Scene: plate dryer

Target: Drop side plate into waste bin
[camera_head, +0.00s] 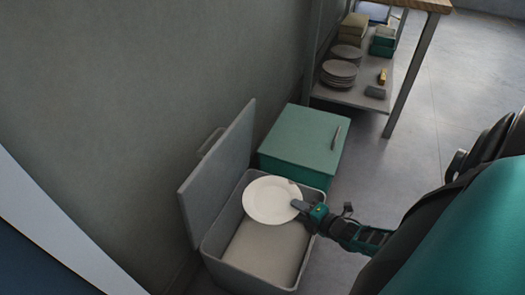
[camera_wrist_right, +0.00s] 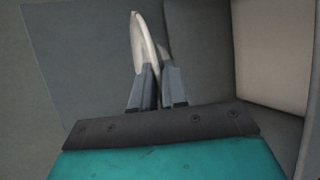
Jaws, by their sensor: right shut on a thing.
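A white round side plate (camera_head: 271,200) is held over the open grey waste bin (camera_head: 211,246), near its back part. My right gripper (camera_head: 299,206) is shut on the plate's right edge. In the right wrist view the plate (camera_wrist_right: 139,40) shows nearly edge-on between the two fingers of the right gripper (camera_wrist_right: 158,75). The bin's grey lid (camera_head: 219,172) stands open on the left side. The bin's pale inner floor (camera_head: 262,250) shows bare below the plate. My left gripper is out of view.
A green box (camera_head: 302,142) with a handle stands on the floor just behind the bin. A shelf unit (camera_head: 352,97) at the back holds stacked plates (camera_head: 339,72) and several small items. A wall runs along the left. The floor (camera_head: 420,150) right of the shelf is clear.

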